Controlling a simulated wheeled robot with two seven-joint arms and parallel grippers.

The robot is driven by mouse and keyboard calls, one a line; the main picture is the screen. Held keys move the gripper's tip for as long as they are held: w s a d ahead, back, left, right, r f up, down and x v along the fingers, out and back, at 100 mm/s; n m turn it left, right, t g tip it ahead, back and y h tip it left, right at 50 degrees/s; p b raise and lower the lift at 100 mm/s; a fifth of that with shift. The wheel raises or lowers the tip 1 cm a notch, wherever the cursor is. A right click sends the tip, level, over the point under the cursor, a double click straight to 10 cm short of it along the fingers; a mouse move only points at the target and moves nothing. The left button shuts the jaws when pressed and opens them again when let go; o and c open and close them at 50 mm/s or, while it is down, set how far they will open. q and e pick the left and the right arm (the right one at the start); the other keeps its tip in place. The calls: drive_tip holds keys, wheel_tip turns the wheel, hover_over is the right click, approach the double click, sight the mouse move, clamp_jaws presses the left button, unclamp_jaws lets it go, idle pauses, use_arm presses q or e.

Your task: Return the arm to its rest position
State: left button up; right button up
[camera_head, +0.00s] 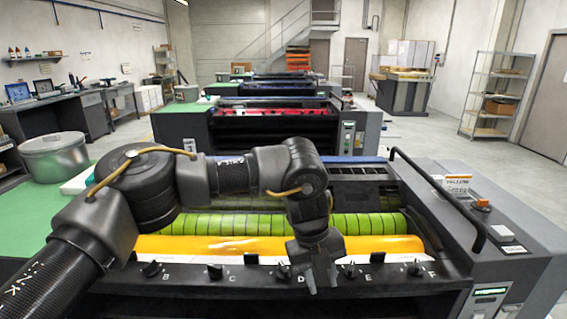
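My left arm comes in from the left and reaches across the front of the nearest ink unit (395,292). My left gripper (322,286) points down at the unit's front ledge, between the knob by letter D (283,271) and the knob by letter E (350,270). Its two fingers are apart with nothing seen between them. Whether a fingertip touches the ledge I cannot tell. My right arm and gripper are not in view.
Behind the ledge lie a yellow-orange roller (210,246) and a green segmented roller (372,224). A black handrail (440,195) rises on the right. A metal pot (54,157) stands on the green surface at left. More ink units stand behind.

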use_arm(q)
drive_tip(key=s+d+f+n+h, duration=0.2)
drive_tip(key=s+d+f+h, duration=0.2)
drive_tip(key=s+d+h, duration=0.9)
drive_tip(key=w+a+f+n+t+y, duration=0.3)
drive_tip(key=w+a+f+n+t, duration=0.15)
drive_tip(key=a+n, duration=0.5)
drive_tip(key=w+a+f+n+t+y, duration=0.35)
drive_tip(key=a+n+t, duration=0.25)
drive_tip(key=a+n, duration=0.3)
drive_tip(key=s+a+f+n+g+y, duration=0.1)
drive_tip(key=s+a+f+n+y, duration=0.25)
drive_tip(key=a, duration=0.35)
drive_tip(key=s+a+f+n+g+y, duration=0.1)
drive_tip(key=s+a+f+n+y, duration=0.15)
drive_tip(key=s+a+f, duration=0.35)
drive_tip(key=s+a+f+n+g+y, duration=0.1)
drive_tip(key=s+a+f+n+g, duration=0.15)
drive_tip(key=s+a, duration=0.4)
drive_tip(key=s+a+f+n+g+y, duration=0.1)
drive_tip(key=s+a+f+n+y, duration=0.15)
drive_tip(key=s+a, duration=0.35)
wheel_tip(320, 180, down, 28)
drive_tip(key=s+a+g, duration=0.2)
drive_tip(key=s+a+f+g, duration=0.1)
drive_tip(key=s+a+f, duration=0.1)
drive_tip(key=s+f, duration=1.1)
drive_tip(key=shift+s+a+h, duration=0.25)
drive_tip(key=shift+s+h, duration=0.05)
drive_tip(key=shift+s, duration=0.85)
